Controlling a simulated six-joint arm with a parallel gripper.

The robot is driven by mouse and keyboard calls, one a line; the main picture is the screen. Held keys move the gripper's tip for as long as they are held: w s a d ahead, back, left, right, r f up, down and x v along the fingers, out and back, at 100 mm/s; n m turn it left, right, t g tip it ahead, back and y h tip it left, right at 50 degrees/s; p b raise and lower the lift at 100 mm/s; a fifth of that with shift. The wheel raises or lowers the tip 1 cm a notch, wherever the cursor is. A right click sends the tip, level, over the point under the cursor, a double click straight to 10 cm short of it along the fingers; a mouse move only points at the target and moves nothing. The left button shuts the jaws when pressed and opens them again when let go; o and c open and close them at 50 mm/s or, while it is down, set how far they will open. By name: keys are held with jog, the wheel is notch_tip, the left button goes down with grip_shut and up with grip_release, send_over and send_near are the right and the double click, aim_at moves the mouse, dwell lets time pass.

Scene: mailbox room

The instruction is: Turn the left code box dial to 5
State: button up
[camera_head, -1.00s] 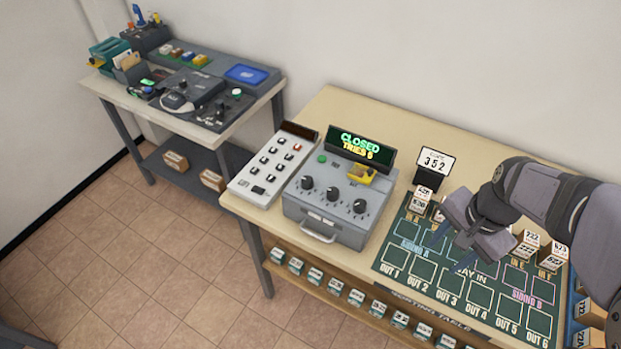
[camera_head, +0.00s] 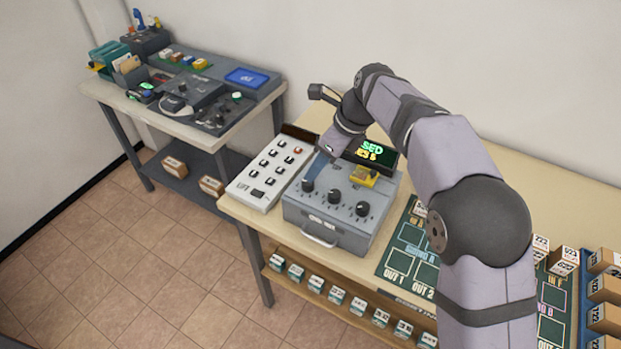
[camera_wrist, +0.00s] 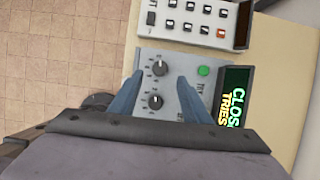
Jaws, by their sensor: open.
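The grey code box (camera_head: 325,228) stands on the right-hand table with three dark dials in a row. The left dial (camera_head: 308,186) shows in the wrist view (camera_wrist: 160,68) as a round knob with a pale pointer mark; its number is too small to read. The middle dial (camera_head: 333,195) is just below it in the wrist view (camera_wrist: 155,101). My gripper (camera_head: 316,172) is over the left side of the box, fingers down. In the wrist view the open blue fingers (camera_wrist: 160,78) lie on either side of the left dial. I cannot tell whether they touch it.
A white keypad panel (camera_head: 268,172) stands close on the left of the box. A lit display (camera_head: 372,151) rises behind it, partly hidden by my arm. A yellow part (camera_head: 365,177) sits on the box top. A green button (camera_wrist: 204,70) is near one finger.

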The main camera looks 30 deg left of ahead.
aim_at(308, 185)
jog(key=shift+p+x, duration=0.9)
jog(key=shift+x, duration=2.7)
jog(key=c, duration=1)
